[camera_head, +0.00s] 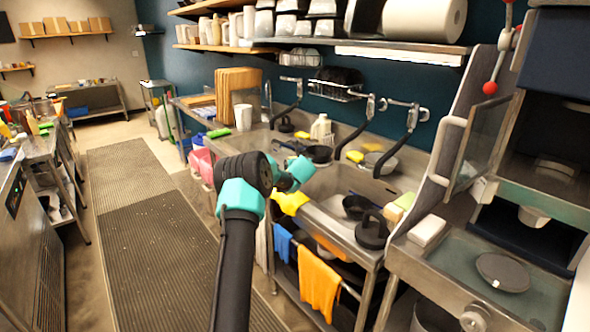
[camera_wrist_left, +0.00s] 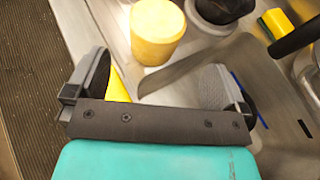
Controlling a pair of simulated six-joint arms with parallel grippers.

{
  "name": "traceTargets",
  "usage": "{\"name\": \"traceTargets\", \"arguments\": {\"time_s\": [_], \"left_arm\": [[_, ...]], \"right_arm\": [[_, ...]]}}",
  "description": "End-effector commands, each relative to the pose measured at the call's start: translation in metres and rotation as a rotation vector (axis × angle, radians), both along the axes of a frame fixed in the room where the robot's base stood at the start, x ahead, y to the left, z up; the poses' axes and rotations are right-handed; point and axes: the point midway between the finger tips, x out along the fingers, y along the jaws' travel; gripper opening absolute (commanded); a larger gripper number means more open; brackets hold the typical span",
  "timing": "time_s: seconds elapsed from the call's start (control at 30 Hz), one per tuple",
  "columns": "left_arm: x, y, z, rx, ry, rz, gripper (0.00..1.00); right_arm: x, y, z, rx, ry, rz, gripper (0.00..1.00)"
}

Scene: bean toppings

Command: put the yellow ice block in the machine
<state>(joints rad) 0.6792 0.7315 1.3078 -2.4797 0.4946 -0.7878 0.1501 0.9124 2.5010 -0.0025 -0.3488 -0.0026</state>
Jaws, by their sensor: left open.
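A pale yellow round block (camera_wrist_left: 157,32) stands on the metal counter, just ahead of my left gripper in the left wrist view. I take it to be the yellow ice block; I cannot pick it out surely in the head view. My left gripper (camera_wrist_left: 158,82) is open, its two fingers wide apart with the block beyond them, not between them. In the head view my left gripper (camera_head: 302,170) is over the sink's front edge, its fingers not clear. A dark-framed machine (camera_head: 540,170) with a swung-open clear door stands at the right; I cannot tell whether it is the task's machine. My right gripper is not in view.
A yellow cloth-like thing (camera_head: 289,201) lies at the sink's front edge. Black pans (camera_head: 372,230) and sponges (camera_head: 355,156) lie around the sink. An orange towel (camera_head: 318,284) hangs below. A round dark plate (camera_head: 502,272) lies on the right counter. The floor mat is clear.

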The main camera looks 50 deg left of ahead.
Motion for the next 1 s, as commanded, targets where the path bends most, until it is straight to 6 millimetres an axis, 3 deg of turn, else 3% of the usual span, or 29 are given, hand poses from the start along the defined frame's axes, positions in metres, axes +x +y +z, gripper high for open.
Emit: {"name": "traceTargets", "arguments": {"time_s": [0.5,1.0], "left_arm": [[0.031,0.042,-0.02,0.0,0.0,0.001,1.0],[0.034,0.047,-0.021,0.0,0.0,0.0,1.0]], "right_arm": [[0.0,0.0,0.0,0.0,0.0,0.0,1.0],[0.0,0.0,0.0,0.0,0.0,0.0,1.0]]}}
